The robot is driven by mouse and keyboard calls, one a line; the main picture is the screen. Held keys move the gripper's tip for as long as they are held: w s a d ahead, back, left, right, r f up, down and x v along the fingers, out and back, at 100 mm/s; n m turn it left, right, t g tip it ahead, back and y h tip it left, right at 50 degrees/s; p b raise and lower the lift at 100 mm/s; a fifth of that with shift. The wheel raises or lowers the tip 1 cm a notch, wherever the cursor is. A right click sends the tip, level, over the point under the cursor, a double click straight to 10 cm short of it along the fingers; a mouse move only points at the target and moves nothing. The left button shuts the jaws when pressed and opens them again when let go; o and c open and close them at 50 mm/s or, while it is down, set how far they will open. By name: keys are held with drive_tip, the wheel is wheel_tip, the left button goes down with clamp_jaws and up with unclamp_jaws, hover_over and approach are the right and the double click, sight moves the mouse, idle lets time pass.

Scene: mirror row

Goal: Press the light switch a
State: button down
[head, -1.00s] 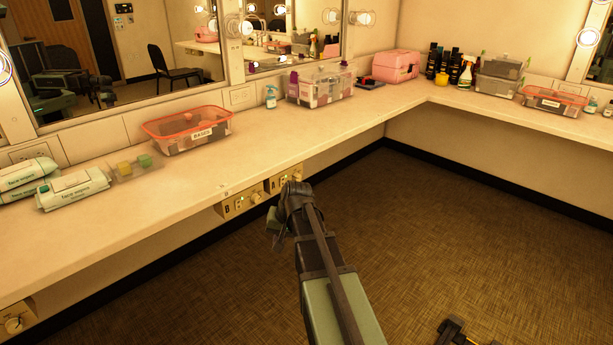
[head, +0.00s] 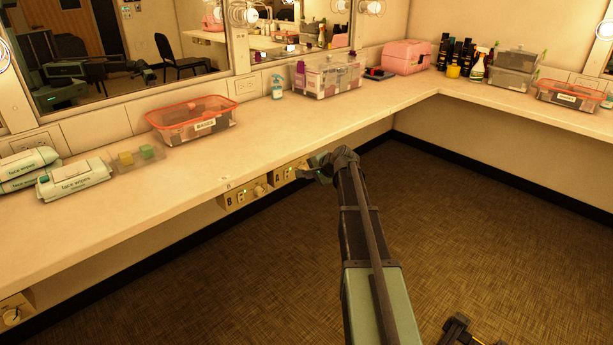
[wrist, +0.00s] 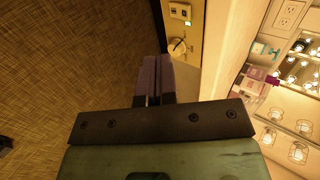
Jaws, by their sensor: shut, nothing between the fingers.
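The plate marked A (head: 284,174) is fixed under the counter's front edge, with small rocker switches (head: 288,172) beside the letter and a round knob at its right end. My gripper (head: 304,175) is at the right end of this plate, by the knob, and partly covers that end. In the wrist view, my shut, empty fingers (wrist: 157,66) point toward a plate with a pale knob (wrist: 177,47) and small switches (wrist: 180,12) above it. I cannot tell whether the fingers touch the plate.
A similar plate marked B (head: 241,196) is just left of plate A. The counter (head: 210,170) overhangs both, carrying an orange-rimmed bin (head: 192,122), wipes packs (head: 74,178) and a clear organizer (head: 327,78).

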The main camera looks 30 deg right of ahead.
sight(286, 175)
drive_tip(key=b+x, duration=0.1)
drive_tip(key=x, duration=0.2)
drive_tip(key=w+r+b+x, duration=0.1)
drive_tip(key=x, duration=0.2)
drive_tip(key=b+x, duration=0.1)
drive_tip(key=x, duration=0.2)
drive_tip(key=shift+w+a+r+b, duration=0.1)
drive_tip(key=shift+w+a+b, duration=0.15)
drive_tip(key=shift+w, duration=0.2)
drive_tip(key=shift+w+a, duration=0.15)
drive_tip(key=shift+w, duration=0.4)
drive_tip(key=shift+a, duration=0.1)
